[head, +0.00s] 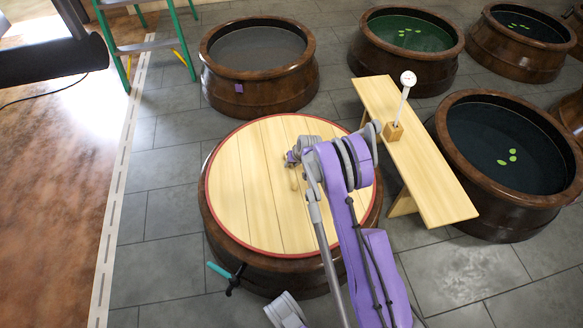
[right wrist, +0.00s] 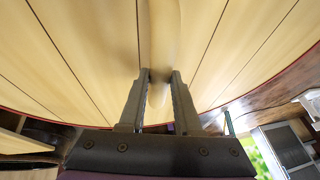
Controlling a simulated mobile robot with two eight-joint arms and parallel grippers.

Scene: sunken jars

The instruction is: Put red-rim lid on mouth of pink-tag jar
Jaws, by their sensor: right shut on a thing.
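The red-rim lid (head: 245,185) is a round, pale plank disc with a thin red edge. It covers the mouth of the front brown jar (head: 265,275), which has a teal-handled tap. I cannot tell whether a small gap lies beneath it. My right gripper (right wrist: 160,78) is shut on the lid's wooden handle (right wrist: 157,95); in the head view my arm partly hides this grasp. The back-left jar (head: 215,85) is open, filled with grey liquid, and carries a small tag (head: 238,88) that looks purple. No other tag shows. My left gripper is not in view.
A wooden bench (head: 425,160) with a white dial on a stick (head: 405,90) stands right of the lid. Open jars with green leaves stand behind and right, including one jar (head: 500,210) near the bench. A green stepladder (head: 150,45) stands back left. Grey floor is free left.

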